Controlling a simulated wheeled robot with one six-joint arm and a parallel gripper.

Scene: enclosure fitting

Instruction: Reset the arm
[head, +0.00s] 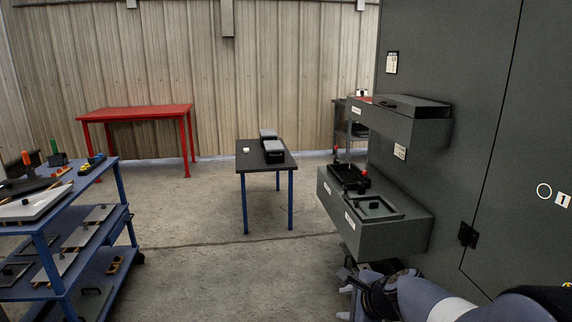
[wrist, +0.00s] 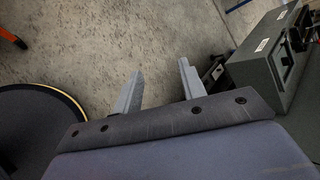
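My gripper (wrist: 158,88) shows in the wrist view with its two grey fingers apart and nothing between them. Bare concrete floor lies beyond the fingertips. In the head view my arm (head: 430,298) comes in at the bottom right, low in front of the grey enclosure. The gripper end (head: 352,286) is partly visible there, below the lower grey box, and is small and dark. No held object shows in either view.
The grey enclosure (head: 480,120) fills the right, with a lower box (head: 385,238) and an upper box (head: 420,128) jutting out. A blue cart (head: 50,236) stands left, a small dark table (head: 264,164) mid-room, a red table (head: 135,112) behind. Floor between is clear.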

